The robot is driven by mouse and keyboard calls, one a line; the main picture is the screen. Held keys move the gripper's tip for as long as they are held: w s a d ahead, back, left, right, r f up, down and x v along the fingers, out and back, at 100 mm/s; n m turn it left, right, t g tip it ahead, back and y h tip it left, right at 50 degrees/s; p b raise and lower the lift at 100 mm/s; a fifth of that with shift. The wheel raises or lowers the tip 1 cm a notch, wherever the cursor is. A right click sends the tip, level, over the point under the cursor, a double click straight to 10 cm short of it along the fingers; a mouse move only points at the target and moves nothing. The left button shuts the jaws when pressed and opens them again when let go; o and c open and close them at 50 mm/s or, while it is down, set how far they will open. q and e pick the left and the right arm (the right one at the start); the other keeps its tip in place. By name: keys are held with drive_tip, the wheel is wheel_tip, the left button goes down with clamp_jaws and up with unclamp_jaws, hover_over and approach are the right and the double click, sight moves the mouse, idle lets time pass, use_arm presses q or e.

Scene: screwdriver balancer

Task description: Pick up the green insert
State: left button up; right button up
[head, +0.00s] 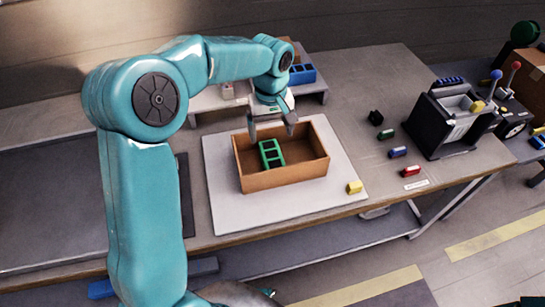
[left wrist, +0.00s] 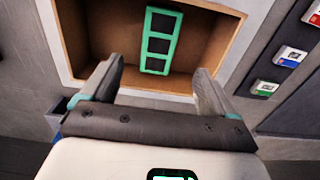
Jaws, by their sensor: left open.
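The green insert (head: 270,154) is a small frame with several square openings. It lies inside an open brown cardboard box (head: 285,181), towards its left side in the head view. In the left wrist view the insert (left wrist: 161,40) shows ahead of the fingers, inside the box (left wrist: 222,62). My left gripper (head: 271,132) is above the box near its far edge, with its fingers apart and nothing between them. It also shows in the left wrist view (left wrist: 154,82), apart from the insert.
The box stands on a white mat (head: 225,213). A yellow block (head: 354,187) lies by the mat's right edge. Black, green, blue and red blocks lie right of it, near a black device (head: 437,125). A low shelf with a blue bin (head: 302,74) stands behind.

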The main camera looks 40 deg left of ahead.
sight(272, 154)
use_arm(q)
wheel_tip(272, 154, down, 6)
drive_tip(key=shift+s+f, duration=0.1)
drive_tip(key=shift+f, duration=0.1)
drive_tip(key=f, duration=0.5)
drive_tip(key=shift+w, duration=0.2)
drive_tip(key=shift+r, duration=0.1)
drive_tip(key=c, duration=1)
drive_tip(key=shift+c, duration=0.2)
